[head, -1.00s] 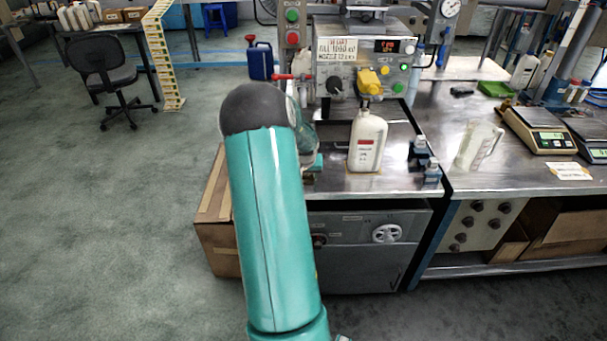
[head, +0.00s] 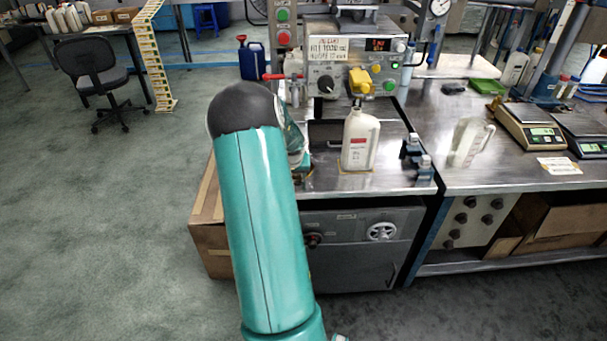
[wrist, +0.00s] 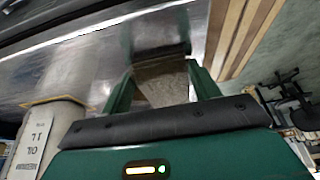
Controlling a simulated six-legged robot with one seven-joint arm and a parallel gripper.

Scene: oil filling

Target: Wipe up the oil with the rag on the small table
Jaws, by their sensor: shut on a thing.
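In the wrist view my gripper (wrist: 160,75) is shut on a grey-brown rag (wrist: 163,88) that shows between its two green fingers. The rag is over or against the shiny metal top; whether it presses on it I cannot tell. A yellowish edge shows around the bottle's base. I cannot make out spilled oil for certain.
A filling machine (head: 355,65) stands behind the bottle. A clear jug (head: 470,142) and scales (head: 530,125) are on the right-hand bench. A cardboard box (head: 208,235) is on the floor left of the table.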

